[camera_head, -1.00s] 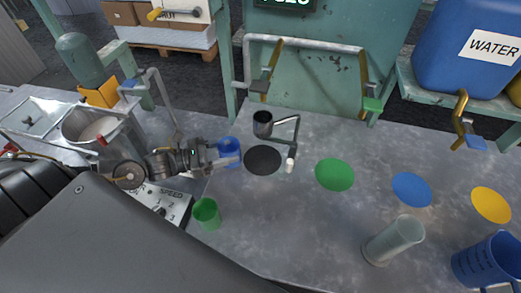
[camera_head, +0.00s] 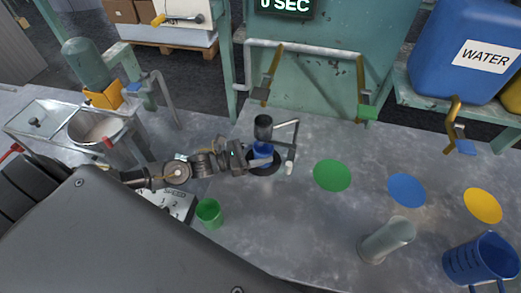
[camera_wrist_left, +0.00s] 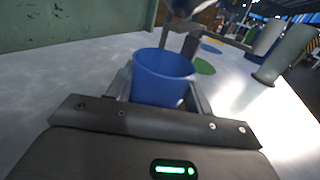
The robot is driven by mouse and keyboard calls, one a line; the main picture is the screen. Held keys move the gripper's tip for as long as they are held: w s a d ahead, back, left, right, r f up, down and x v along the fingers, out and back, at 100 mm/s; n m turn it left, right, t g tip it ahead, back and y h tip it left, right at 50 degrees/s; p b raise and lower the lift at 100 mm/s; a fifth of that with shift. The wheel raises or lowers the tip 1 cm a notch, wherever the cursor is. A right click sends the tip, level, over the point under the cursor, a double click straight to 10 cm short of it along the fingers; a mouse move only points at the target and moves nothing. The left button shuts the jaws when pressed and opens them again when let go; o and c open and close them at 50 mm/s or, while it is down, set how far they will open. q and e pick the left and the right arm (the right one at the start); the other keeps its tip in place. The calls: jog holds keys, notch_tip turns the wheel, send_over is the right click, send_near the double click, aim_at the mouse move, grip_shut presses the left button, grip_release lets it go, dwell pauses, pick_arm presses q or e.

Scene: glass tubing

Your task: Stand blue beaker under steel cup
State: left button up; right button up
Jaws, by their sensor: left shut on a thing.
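The small blue beaker (camera_head: 263,149) stands upright between the fingers of my left gripper (camera_head: 258,157), which is shut on it. The beaker is over the black disc (camera_head: 262,171), just below the dark steel cup (camera_head: 263,126) on its bent metal arm. Whether its base touches the disc is hidden by the gripper. The dark metal at the top of that view is probably the cup (camera_wrist_left: 186,8). My right gripper is out of view.
Green (camera_head: 332,175), blue (camera_head: 407,190) and yellow (camera_head: 482,205) discs lie to the right.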

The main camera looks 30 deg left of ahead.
pick_arm(q)
jog(key=shift+f, duration=0.1)
jog(key=o, duration=1)
jog(key=shift+c, duration=0.2)
jog(key=shift+s+a, duration=0.1)
jog(key=b+v, duration=0.3)
jog(key=v, duration=0.7)
jog(key=shift+s+a, duration=0.1)
jog(key=shift+s, duration=0.05)
jog(key=shift+b+v, duration=0.3)
jog(key=shift+v, duration=0.45)
